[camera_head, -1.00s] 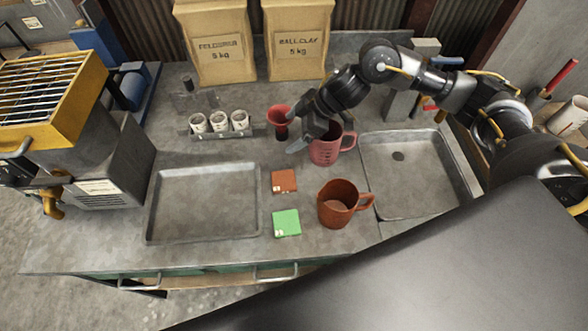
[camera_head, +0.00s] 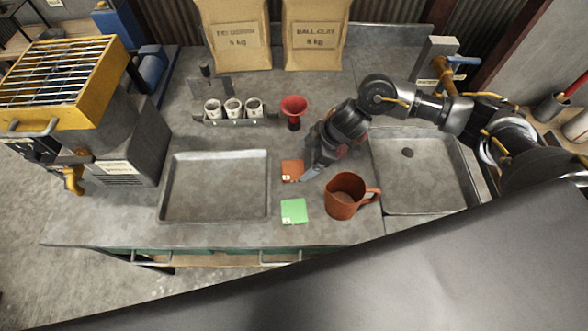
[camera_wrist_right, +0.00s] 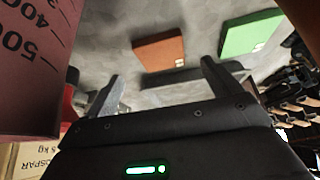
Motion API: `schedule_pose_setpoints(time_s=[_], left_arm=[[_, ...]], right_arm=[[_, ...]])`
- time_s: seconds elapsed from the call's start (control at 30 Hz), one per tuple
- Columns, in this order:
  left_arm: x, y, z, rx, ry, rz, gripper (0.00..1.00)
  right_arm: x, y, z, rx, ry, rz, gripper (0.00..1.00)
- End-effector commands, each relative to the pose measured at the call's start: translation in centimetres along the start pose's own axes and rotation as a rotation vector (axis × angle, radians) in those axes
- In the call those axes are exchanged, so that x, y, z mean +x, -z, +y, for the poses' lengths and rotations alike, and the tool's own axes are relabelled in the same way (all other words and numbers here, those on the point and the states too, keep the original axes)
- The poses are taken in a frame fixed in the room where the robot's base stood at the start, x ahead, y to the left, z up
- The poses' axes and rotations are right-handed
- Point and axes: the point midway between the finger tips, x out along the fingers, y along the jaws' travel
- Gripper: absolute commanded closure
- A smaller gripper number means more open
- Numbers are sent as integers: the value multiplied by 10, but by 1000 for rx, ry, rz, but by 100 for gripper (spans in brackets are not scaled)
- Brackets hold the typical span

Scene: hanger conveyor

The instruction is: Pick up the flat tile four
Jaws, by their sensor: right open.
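Two flat square tiles lie on the grey bench. One is terracotta (camera_head: 291,169) and one is green (camera_head: 294,211), nearer the front edge. Each has a small pale label, too small to read, so I cannot tell which is four. My right gripper (camera_head: 307,175) is at the right edge of the terracotta tile and hides part of it. In the right wrist view my gripper (camera_wrist_right: 160,72) is open and empty. The terracotta tile (camera_wrist_right: 159,53) shows beyond and between its fingers, and the green tile (camera_wrist_right: 251,34) to the upper right. My left gripper is not in view.
An orange-brown mug (camera_head: 345,195) stands right of the green tile. A marked reddish jug (camera_wrist_right: 38,65) is close on the left of the wrist view. A red funnel (camera_head: 294,106) stands behind the tiles. An empty tray (camera_head: 214,212) is left, a sink (camera_head: 425,170) right.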

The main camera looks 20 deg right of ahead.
Motion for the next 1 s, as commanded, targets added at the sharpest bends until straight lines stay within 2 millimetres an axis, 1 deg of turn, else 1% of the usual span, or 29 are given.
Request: schedule_pose_setpoints(time_s=[0.07, 0.2, 0.33, 0.43, 0.63, 0.67, 1.0], left_arm=[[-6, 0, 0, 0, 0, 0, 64], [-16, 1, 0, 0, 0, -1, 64], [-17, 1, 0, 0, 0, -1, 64], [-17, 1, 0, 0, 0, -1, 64], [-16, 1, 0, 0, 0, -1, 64], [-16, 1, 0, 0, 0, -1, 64], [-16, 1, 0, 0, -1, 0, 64]], right_arm=[[7, 0, -2, 3, 4, -2, 10], [28, 0, -4, 3, 4, -2, 10], [44, -1, -3, 2, 2, -1, 10], [50, -1, -3, 1, 1, 0, 10], [50, -1, -3, 1, 1, 0, 10], [50, -1, -3, 1, 1, 0, 12], [50, -1, -3, 0, 1, 0, 57]])
